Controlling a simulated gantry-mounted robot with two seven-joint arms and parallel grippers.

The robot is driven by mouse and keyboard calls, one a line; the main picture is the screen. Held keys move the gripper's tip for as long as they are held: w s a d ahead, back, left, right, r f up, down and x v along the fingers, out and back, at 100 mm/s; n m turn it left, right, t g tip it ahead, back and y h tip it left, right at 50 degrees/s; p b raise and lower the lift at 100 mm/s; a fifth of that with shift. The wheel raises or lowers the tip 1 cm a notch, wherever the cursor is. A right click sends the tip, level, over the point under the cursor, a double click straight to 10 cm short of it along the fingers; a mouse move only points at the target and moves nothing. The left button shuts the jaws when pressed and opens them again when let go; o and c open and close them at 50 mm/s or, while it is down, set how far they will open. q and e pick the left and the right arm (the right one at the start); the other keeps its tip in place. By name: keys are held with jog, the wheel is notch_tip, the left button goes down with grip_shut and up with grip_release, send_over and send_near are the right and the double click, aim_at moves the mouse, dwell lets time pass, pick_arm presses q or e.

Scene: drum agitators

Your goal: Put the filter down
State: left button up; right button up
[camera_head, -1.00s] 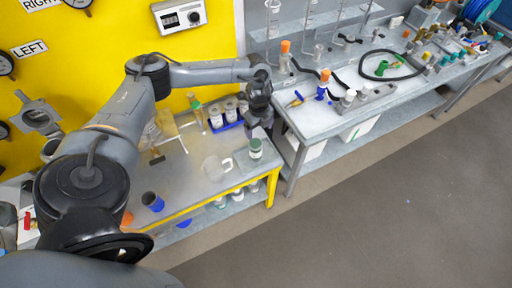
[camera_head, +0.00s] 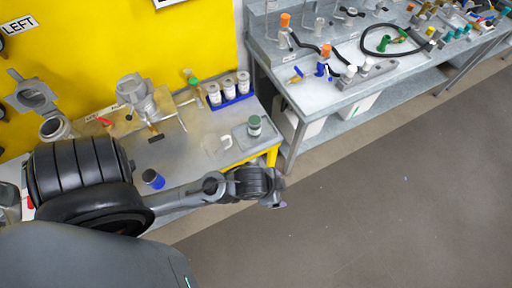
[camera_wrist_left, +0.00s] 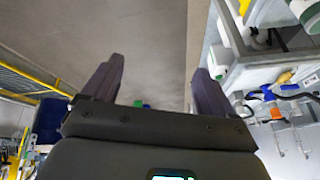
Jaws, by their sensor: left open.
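My left gripper (camera_head: 276,200) is below the jar in the head view, beyond the bench's front edge and apart from the jar. Its fingers (camera_wrist_left: 157,88) are spread with nothing between them in the left wrist view. A white body with a green rim (camera_wrist_left: 218,62) shows beside the right finger there; I cannot tell if it is the same jar. My right gripper is not in view.
A blue rack (camera_head: 231,101) with several white jars stands behind. A clear beaker (camera_head: 218,142) and a blue cup (camera_head: 152,179) are on the bench (camera_head: 190,165). A second bench (camera_head: 325,92) with a black hose and fittings stands at right. The floor in front is clear.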

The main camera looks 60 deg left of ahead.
pick_arm(q)
jog(key=s+a+n+g, duration=0.1)
jog(key=s+a+n, duration=0.1)
jog(key=s, duration=0.3)
jog(key=shift+s+a+n+g, duration=0.2)
jog(key=shift+a+n+g, duration=0.15)
jog(key=shift+a, duration=0.4)
jog(key=shift+r, duration=0.15)
notch_tip(320, 180, up, 15)
jog(key=p, duration=1.5)
